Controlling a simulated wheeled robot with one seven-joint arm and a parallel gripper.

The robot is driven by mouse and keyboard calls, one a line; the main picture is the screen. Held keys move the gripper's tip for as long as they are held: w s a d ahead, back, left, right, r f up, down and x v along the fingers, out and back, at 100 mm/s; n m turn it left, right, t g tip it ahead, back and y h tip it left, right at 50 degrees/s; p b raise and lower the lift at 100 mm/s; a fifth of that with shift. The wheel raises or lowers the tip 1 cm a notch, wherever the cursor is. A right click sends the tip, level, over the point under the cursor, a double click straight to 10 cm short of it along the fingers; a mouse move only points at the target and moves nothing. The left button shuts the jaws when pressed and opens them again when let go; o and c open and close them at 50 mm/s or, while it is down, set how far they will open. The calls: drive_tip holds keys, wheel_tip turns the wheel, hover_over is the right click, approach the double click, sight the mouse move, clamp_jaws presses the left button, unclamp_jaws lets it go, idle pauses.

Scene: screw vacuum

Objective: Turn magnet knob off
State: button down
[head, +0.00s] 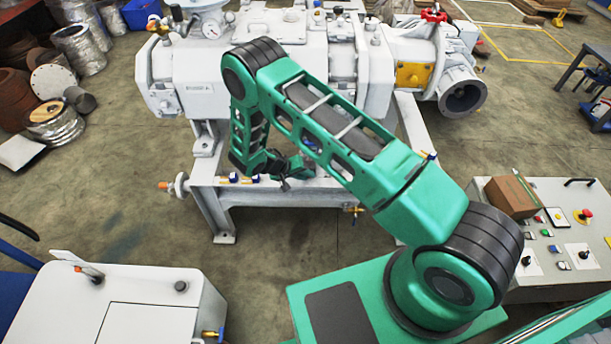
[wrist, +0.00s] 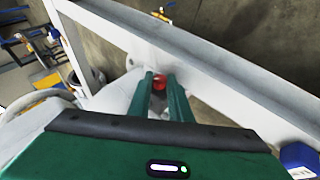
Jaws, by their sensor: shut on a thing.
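In the wrist view, the two green fingers of my gripper (wrist: 161,92) point at a white surface of the machine. A small red knob-like part (wrist: 159,82) shows between the fingertips, and the fingers are shut on it. I cannot tell how the knob is turned. In the head view, my gripper (head: 291,173) is low at the front of the white vacuum machine (head: 275,62), near its frame rail. The knob is too small or hidden there to make out.
A white frame beam (wrist: 215,75) runs diagonally close beside the fingers in the wrist view. In the head view, a control panel (head: 545,240) with a brown box (head: 511,197) stands right, and a white cabinet (head: 120,300) stands front left. Bare floor lies left of the frame.

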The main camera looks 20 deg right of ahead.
drive_tip(key=shift+f, duration=0.1)
idle(0.6)
drive_tip(key=c, duration=1.6)
unclamp_jaws()
drive_tip(key=shift+a, duration=0.2)
